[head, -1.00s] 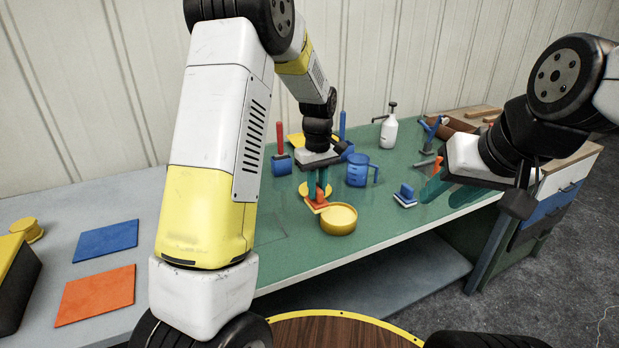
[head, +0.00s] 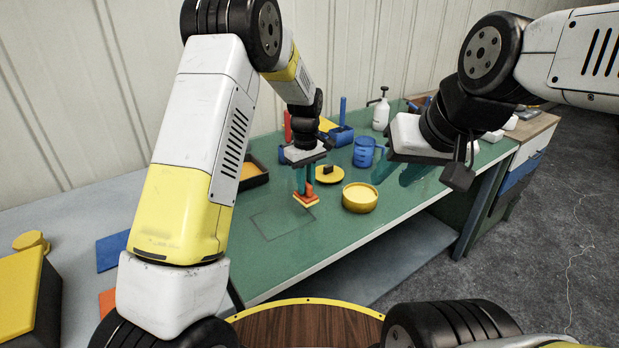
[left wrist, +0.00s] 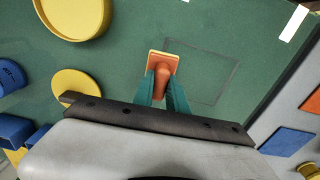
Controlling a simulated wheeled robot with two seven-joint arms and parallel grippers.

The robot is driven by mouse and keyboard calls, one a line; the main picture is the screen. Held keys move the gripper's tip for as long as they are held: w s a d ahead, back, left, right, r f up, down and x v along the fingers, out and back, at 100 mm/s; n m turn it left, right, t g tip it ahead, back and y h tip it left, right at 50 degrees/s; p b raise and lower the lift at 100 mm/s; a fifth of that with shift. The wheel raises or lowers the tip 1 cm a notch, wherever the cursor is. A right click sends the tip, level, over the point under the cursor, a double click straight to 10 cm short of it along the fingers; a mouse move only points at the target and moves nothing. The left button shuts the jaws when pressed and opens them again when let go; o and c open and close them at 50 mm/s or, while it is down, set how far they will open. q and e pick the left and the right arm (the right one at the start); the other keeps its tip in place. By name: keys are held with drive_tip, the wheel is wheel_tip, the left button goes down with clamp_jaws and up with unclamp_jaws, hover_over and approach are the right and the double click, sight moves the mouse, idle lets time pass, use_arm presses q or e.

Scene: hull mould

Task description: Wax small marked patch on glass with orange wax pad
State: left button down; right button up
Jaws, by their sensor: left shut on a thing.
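My left gripper (head: 305,178) is shut on the handle of the orange wax pad (head: 306,199). The pad has a yellowish rim and faces down; it also shows in the left wrist view (left wrist: 162,65). The marked patch (head: 280,223) is a thin dark outlined square on the green glass. In the left wrist view the pad overlaps the left side of the patch (left wrist: 207,75). I cannot tell whether it touches the glass. My right gripper (head: 402,171) hangs over the table's right part, its teal fingers apart and empty.
A round yellow tin (head: 360,198) stands right of the pad. A yellow lid with a dark knob (head: 329,174) lies behind it. A blue jug (head: 366,152), white spray bottle (head: 380,112) and dark tray (head: 252,175) stand farther back. Glass around the patch is clear.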

sight(313, 203)
use_arm(q)
drive_tip(key=w+a, duration=0.3)
drive_tip(key=shift+w+a, duration=0.1)
drive_tip(key=shift+w, duration=0.25)
drive_tip(key=s+a, duration=0.3)
drive_tip(key=a, duration=0.1)
drive_tip(key=s+a, duration=0.2)
drive_tip(key=a, duration=0.2)
drive_tip(key=s+a, duration=0.3)
drive_tip(key=a, duration=0.1)
drive_tip(key=shift+s+a, duration=0.2)
drive_tip(key=shift+s, duration=0.1)
drive_tip(key=s+d, duration=0.1)
drive_tip(key=s, duration=0.1)
drive_tip(key=s+d, duration=0.3)
drive_tip(key=s, duration=0.2)
drive_tip(key=shift+d, duration=0.2)
drive_tip(key=shift+f, duration=0.45)
drive_tip(key=shift+w+f, duration=0.1)
drive_tip(key=shift+f, duration=0.65)
drive_tip(key=shift+f, duration=0.8)
